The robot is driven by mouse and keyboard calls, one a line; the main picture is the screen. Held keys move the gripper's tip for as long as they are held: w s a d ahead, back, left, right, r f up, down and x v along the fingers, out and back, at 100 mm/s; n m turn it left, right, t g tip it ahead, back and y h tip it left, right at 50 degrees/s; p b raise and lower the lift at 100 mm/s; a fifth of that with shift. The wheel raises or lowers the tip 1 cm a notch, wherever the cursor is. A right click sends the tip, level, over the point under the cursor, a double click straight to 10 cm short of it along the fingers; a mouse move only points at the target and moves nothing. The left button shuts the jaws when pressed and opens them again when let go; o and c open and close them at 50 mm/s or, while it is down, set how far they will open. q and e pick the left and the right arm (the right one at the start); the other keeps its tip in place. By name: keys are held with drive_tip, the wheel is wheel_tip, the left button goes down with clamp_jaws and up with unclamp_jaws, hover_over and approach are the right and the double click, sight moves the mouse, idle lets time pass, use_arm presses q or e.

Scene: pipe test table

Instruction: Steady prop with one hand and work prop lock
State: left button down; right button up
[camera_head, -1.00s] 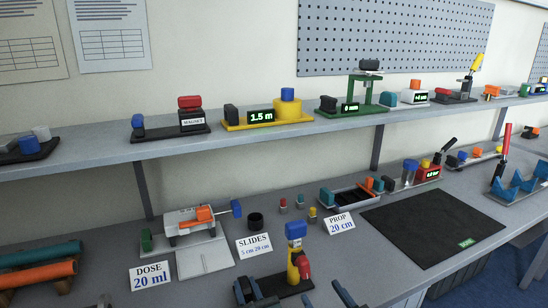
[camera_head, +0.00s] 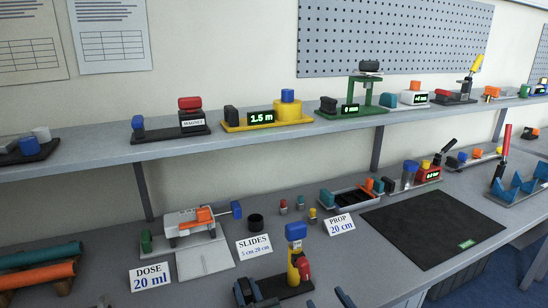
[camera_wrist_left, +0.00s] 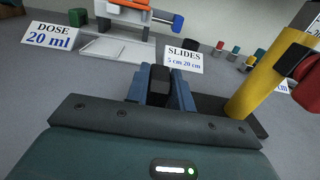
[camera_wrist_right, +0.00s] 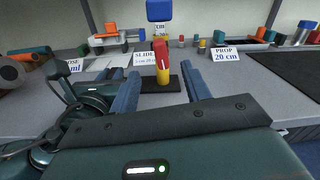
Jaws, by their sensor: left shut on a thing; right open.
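The prop is a yellow post (camera_head: 293,268) with a blue top (camera_head: 296,231) and a red lock (camera_head: 304,266), upright on a black base (camera_head: 280,288). My left gripper (camera_head: 247,292) is shut on a black block (camera_wrist_left: 160,85) at the left end of the prop's base. In the left wrist view the post (camera_wrist_left: 258,88) stands right of my fingers. My right gripper (camera_wrist_right: 163,92) is open and empty. In the right wrist view the prop and its red lock (camera_wrist_right: 161,50) stand beyond the gap between its fingers, apart from them.
Cards reading SLIDES (camera_head: 254,246), DOSE (camera_head: 151,276) and PROP 20 cm (camera_head: 339,224) stand nearby. A white dosing device (camera_head: 190,222) is behind left, and pipes (camera_head: 40,273) lie at far left. A black mat (camera_head: 430,226) gives clear room at right. A shelf (camera_head: 250,133) runs above.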

sight(307, 269)
drive_tip(key=x, duration=1)
drive_tip(key=shift+w+a, duration=0.1)
drive_tip(key=shift+w, duration=0.05)
clamp_jaws()
drive_tip(key=shift+m, duration=0.4)
drive_tip(key=c, duration=0.6)
unclamp_jaws()
drive_tip(key=shift+m, duration=0.4)
drive_tip(key=o, duration=0.6)
